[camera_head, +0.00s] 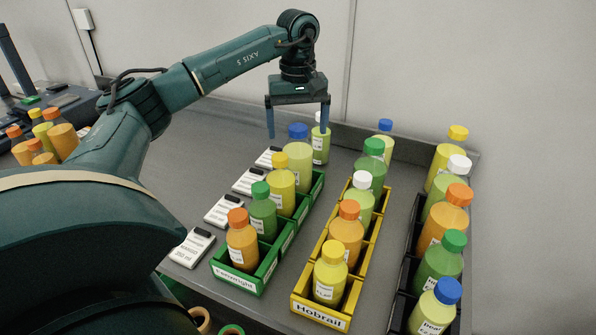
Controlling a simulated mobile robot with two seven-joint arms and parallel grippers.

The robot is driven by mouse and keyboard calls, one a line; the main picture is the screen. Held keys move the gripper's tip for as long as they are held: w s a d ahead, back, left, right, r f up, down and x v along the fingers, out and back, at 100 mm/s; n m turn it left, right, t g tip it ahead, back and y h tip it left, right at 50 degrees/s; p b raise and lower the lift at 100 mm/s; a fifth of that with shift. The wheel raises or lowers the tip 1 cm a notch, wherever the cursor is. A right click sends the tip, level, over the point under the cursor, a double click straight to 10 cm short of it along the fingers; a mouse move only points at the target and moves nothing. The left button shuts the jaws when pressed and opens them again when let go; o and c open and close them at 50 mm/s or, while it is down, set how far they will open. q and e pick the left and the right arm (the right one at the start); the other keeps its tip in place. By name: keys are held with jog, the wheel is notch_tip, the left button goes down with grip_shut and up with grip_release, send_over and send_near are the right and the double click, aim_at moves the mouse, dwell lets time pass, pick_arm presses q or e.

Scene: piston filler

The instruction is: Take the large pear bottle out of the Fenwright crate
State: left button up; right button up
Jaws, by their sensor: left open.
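The green Fenwright crate (237,281) is a narrow row of compartments running away from me, named on its front label. It holds an orange bottle with an orange cap (242,245), a green bottle with a green cap (262,215), a yellow bottle with a yellow cap (281,190) and, at the far end, a larger pale yellow-green bottle with a blue cap (299,160). The bottle labels are too small to read, so I cannot confirm which is pear. My left gripper (298,134) is open and points down, its fingers to either side of the blue cap, without visible contact. My right gripper is not in view.
The yellow Hobrail crate (320,314) and a dark crate (398,296) stand to the right, both with bottles. A white-capped bottle (320,146) stands close behind the blue-capped one. Label cards (225,210) lie left of the green crate. A wall (430,60) closes the back.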

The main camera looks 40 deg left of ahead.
aim_at(298, 141)
pick_arm(q)
jog(key=f, duration=0.5)
jog(key=shift+w+a+p, duration=0.15)
jog(key=shift+w+p, duration=0.05)
jog(key=shift+p, duration=0.1)
jog(key=shift+c, duration=0.5)
jog(key=shift+r, duration=0.15)
grip_shut()
